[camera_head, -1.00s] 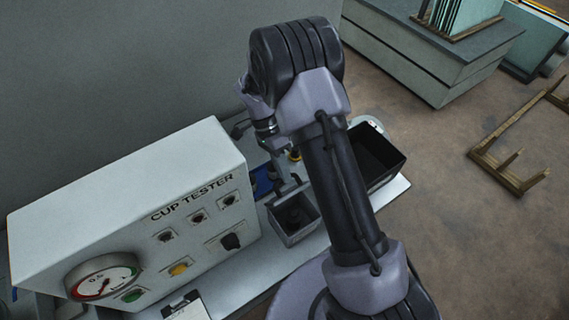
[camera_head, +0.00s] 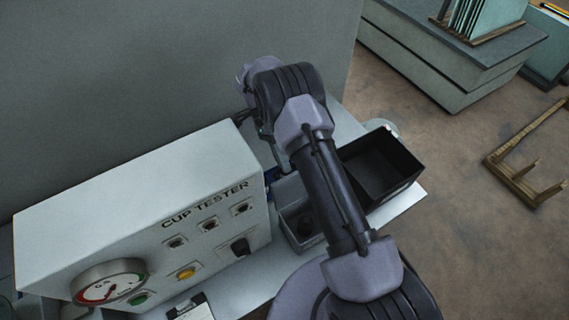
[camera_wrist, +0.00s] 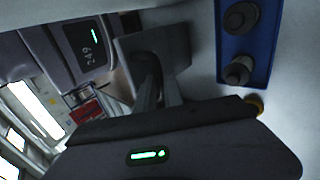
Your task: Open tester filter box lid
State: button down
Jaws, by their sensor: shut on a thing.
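The filter box (camera_head: 301,228), a small grey open-topped box with something dark and round inside, stands at the right end of the white cup tester. A light grey panel that looks like its lid (camera_head: 289,189) is raised at the box's far side, partly hidden by my arm. In the wrist view, my gripper (camera_wrist: 160,92) is shut on a dark grey plate (camera_wrist: 180,48), which appears to be the lid. The exact grip on its edge is too dark to make out. In the head view, my arm hides the fingers.
The cup tester (camera_head: 150,215) with gauge and knobs stands left of the box. A larger black open bin (camera_head: 378,168) stands to the right. A blue panel with dark round fittings (camera_wrist: 246,45) is at right in the wrist view. A wall closes off the back.

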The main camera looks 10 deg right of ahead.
jog(key=shift+f, duration=0.1)
dwell(0.3)
jog(key=c, duration=1.5)
grip_release()
jog(key=shift+o, duration=0.2)
jog(key=p+v, duration=0.1)
jog(key=v, duration=0.6)
jog(key=shift+w+r, duration=0.15)
jog(key=shift+r, duration=0.1)
jog(key=shift+a, duration=0.1)
